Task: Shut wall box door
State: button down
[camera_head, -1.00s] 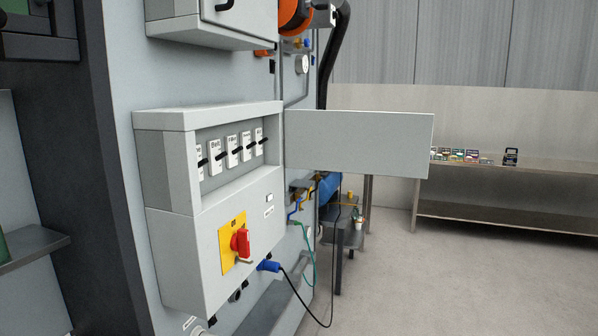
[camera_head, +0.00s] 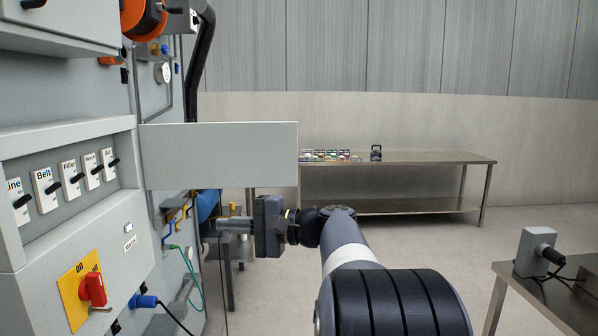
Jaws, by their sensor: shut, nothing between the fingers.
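The wall box (camera_head: 95,225) is a grey cabinet on the left, with a recess of several labelled switches and a red rotary knob (camera_head: 93,289) on a yellow plate below. Its door (camera_head: 220,156) is a flat grey panel, standing open and sticking out to the right from the recess's right edge. My gripper (camera_head: 222,226) is below the door, pointing left toward the box's side. It is shut and empty, and I see a gap between it and the door's lower edge. Whether it is nearer or farther than the door is hard to tell.
A steel table (camera_head: 400,158) with small coloured packs stands at the back wall. Another table (camera_head: 560,290) with a grey device (camera_head: 535,252) is at the right. Cables and a blue plug (camera_head: 143,301) hang by the box. The floor between is clear.

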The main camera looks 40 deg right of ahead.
aim_at(206, 155)
jog(key=i+l+z, duration=0.45)
jog(key=i+l, duration=0.55)
jog(key=l, duration=0.1)
